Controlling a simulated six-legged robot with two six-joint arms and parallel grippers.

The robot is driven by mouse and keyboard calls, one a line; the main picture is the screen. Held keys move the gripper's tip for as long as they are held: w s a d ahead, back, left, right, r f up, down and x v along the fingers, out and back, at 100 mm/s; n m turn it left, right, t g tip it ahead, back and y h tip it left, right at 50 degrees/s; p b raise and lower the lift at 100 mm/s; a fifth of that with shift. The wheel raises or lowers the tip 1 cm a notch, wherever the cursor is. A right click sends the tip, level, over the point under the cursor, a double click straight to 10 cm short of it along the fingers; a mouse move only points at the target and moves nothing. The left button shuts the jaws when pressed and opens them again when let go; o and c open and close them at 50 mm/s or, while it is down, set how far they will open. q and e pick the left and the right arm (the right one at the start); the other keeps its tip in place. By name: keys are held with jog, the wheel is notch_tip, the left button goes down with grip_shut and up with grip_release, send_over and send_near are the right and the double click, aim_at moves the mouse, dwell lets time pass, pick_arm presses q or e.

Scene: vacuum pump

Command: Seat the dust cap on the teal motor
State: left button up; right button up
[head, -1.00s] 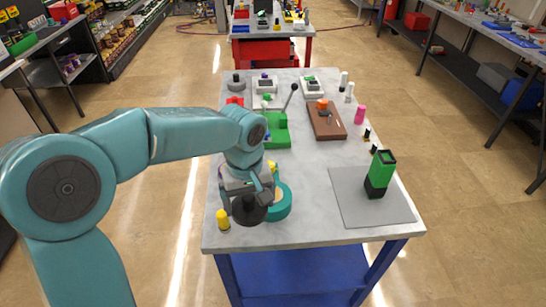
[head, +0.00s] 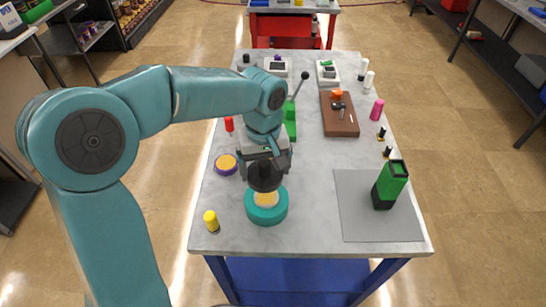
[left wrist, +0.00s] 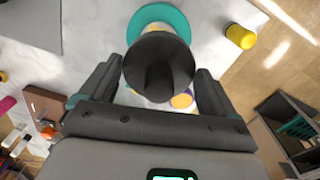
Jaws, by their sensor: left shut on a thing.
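My left gripper (head: 264,162) is shut on the black dust cap (head: 265,179), a dark rounded piece with a knob. The cap shows large between the fingers in the left wrist view (left wrist: 158,68). The teal motor (head: 266,216) stands on the table's near part, a low teal cylinder with a pale yellow top. In the head view the cap overlaps the motor's far edge and the yellow top shows in front of it. The cap looks held above the motor; the exact gap is hard to tell. The teal rim also shows behind the cap in the wrist view (left wrist: 150,13). My right gripper is not in view.
A yellow cylinder (head: 211,221) stands left of the motor, and a purple piece with an orange top (head: 226,164) lies behind left. The table between motor and mat is clear.

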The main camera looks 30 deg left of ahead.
aim_at(267, 175)
pick_arm(q)
jog(key=shift+w+d, duration=0.3)
jog(key=shift+s+a+f+b, duration=0.25)
jog(key=shift+s+f+b, duration=0.2)
jog(key=shift+b, duration=0.05)
jog(key=shift+f+b, duration=0.3)
jog(key=shift+f, duration=0.1)
jog(key=shift+w+d+f+b, duration=0.1)
jog(key=shift+f+b, duration=0.25)
jog(key=shift+f, duration=0.15)
jog(key=shift+w+d+f+b, duration=0.1)
jog(key=shift+f+b, duration=0.25)
jog(key=shift+f, duration=0.1)
jog(key=shift+f+b, duration=0.35)
jog(key=shift+f, duration=0.05)
jog(key=shift+s+a+f+b, duration=0.2)
jog(key=shift+s+f+b, duration=0.05)
jog(key=shift+f+b, duration=0.3)
jog(key=shift+w+f, duration=0.1)
jog(key=shift+w+d, duration=0.15)
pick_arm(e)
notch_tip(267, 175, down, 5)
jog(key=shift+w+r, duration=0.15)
